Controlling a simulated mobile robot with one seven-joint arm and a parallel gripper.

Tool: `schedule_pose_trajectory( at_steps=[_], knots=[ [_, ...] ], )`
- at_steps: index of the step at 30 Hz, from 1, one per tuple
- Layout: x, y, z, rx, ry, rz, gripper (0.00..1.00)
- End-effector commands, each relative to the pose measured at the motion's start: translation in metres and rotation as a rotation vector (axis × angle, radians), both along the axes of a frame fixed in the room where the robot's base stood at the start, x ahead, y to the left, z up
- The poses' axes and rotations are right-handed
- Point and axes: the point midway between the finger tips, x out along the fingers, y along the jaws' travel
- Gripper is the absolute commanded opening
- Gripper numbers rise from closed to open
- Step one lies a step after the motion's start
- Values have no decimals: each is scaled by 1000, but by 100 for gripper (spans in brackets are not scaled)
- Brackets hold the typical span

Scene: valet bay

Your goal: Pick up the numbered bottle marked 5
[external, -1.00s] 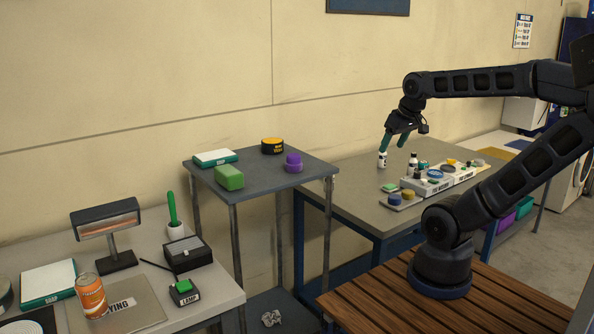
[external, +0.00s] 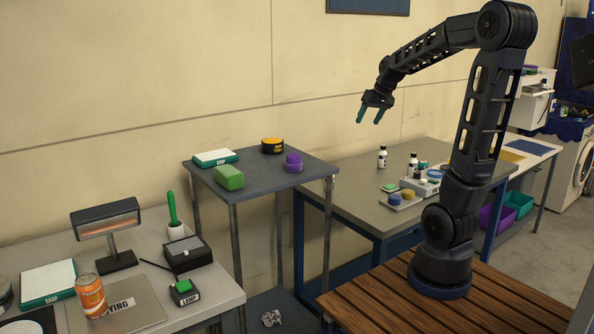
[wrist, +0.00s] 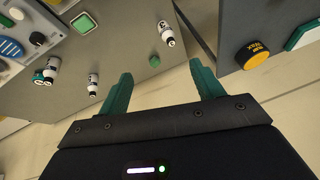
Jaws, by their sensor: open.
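A small white bottle with a dark cap (external: 382,158) stands upright on the grey table (external: 350,190). A similar bottle (external: 413,166) stands to its right, near the low trays. The wrist view shows a white bottle at the top (wrist: 167,34) and another one (wrist: 92,84) further left. No number is legible, so I cannot tell which bottle is marked 5. My gripper (external: 369,113) is open and empty, in the air above and left of the bottles. Its green fingers (wrist: 160,72) are apart with nothing between them in the wrist view.
A smaller, higher stand (external: 262,165) on the left holds a green block (external: 229,177), a purple item (external: 293,163) and a yellow-black timer (external: 272,146).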

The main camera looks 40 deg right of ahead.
Motion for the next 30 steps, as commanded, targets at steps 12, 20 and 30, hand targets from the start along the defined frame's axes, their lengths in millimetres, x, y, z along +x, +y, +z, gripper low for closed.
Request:
schedule_pose_trajectory(
  at_steps=[12, 20, 30],
  knots=[
    [97, -112, -48, -9, 5, -117, 66],
    [142, -191, -92, -46, 12, -187, 66],
    [179, -296, -161, -123, 32, -261, 66]
  ],
)
